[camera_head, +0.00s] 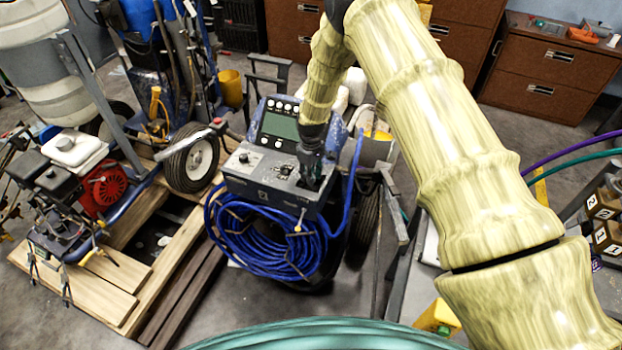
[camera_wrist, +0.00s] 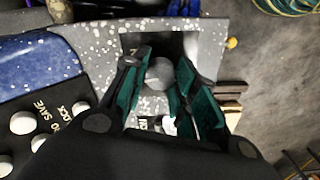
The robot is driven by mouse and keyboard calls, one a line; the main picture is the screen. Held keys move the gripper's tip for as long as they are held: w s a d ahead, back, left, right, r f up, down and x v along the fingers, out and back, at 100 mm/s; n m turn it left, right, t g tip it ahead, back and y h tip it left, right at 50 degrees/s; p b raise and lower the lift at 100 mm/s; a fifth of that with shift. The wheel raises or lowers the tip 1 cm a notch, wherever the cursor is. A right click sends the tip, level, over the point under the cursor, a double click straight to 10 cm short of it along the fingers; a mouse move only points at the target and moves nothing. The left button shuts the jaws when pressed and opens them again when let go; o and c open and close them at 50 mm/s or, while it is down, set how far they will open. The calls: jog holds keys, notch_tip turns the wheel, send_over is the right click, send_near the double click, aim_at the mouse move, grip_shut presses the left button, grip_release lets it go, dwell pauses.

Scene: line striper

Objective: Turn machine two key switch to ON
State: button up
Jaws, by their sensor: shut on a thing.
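Machine two is the blue line striper with a grey speckled control box (camera_head: 265,188) marked 2, in the middle of the head view. My gripper (camera_head: 311,182) reaches down to the right part of this box. In the wrist view my gripper (camera_wrist: 158,88) has its dark green fingers on either side of a round grey knob-like piece (camera_wrist: 158,72), shut on it. This piece sits in a dark recess of the speckled panel (camera_wrist: 210,45) and appears to be the key switch. Its ON and OFF marks cannot be read, and my fingers hide part of the recess.
A dark screen with white buttons (camera_head: 282,108) stands behind the box. A coiled blue hose (camera_head: 262,240) hangs on its front. Another striper with a red engine (camera_head: 105,187) and wooden pallets (camera_head: 185,265) are at left. Brown drawers (camera_head: 548,68) stand behind at right.

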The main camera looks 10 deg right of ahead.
jog(key=m+b, duration=0.2)
jog(key=m, duration=0.1)
jog(key=m+b, duration=0.1)
jog(key=shift+s+f+m, duration=0.15)
jog(key=shift+f+m, duration=0.15)
jog(key=shift+r+m+b, duration=0.1)
jog(key=shift+m+b, duration=0.85)
jog(key=shift+m, duration=0.85)
jog(key=o, duration=1.1)
jog(key=shift+c, duration=0.2)
jog(key=shift+r, duration=0.15)
jog(key=shift+w+r, duration=0.2)
jog(key=shift+r, duration=0.3)
notch_tip(320, 180, up, 11)
jog(key=shift+s+f, duration=0.1)
